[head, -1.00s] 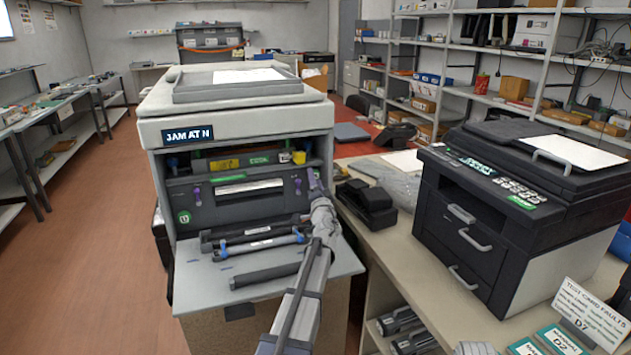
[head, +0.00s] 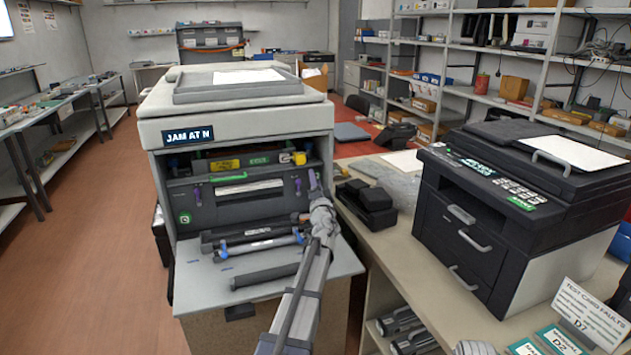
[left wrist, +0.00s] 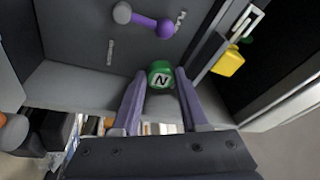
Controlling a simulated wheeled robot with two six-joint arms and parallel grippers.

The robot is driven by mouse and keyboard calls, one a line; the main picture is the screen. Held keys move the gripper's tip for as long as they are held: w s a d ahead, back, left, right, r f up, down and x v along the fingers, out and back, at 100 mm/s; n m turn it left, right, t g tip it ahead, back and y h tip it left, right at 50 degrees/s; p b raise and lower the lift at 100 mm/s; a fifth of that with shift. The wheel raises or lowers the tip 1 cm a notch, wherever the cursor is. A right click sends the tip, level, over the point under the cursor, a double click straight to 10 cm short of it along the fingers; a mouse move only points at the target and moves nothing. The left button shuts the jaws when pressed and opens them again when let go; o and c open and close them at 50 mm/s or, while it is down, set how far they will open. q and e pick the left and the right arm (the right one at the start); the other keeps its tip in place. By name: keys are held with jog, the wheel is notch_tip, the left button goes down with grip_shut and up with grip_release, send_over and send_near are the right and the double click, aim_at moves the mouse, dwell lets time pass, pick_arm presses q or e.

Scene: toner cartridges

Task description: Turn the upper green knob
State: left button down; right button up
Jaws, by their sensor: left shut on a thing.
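My left gripper (head: 314,184) reaches to the right side of the open printer (head: 235,125). In the left wrist view its two purple fingers (left wrist: 160,79) are shut on a green knob (left wrist: 160,70) marked with a white N. In the head view I cannot make out this knob behind the gripper. Another green round part (head: 185,217) shows at the lower left of the dark inner panel (head: 245,207). The printer's display (head: 188,136) reads "JAM AT N".
Purple levers (head: 298,184) and a yellow part (head: 299,158) sit close to the gripper; the yellow part also shows in the left wrist view (left wrist: 228,63). Dark cartridges (head: 265,276) lie on the printer's lowered front flap (head: 200,291). A black printer (head: 475,235) stands on the right table.

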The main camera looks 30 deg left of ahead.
pick_arm(q)
jog(key=m+g+p, duration=0.1)
jog(key=m+p, duration=0.2)
jog(key=m, duration=0.3)
jog(key=r+m+g+h+p, duration=0.1)
jog(key=m+g+p, duration=0.1)
jog(key=m+p, duration=0.2)
jog(key=m+g+h+p, duration=0.1)
jog(key=m+p, duration=0.2)
jog(key=m, duration=0.7)
jog(key=shift+w+d+r+g+p, duration=0.1)
jog(key=shift+d+r+g+p, duration=0.05)
jog(key=shift+g+p, duration=0.25)
jog(key=shift+m, duration=0.4)
jog(key=c, duration=0.7)
grip_release()
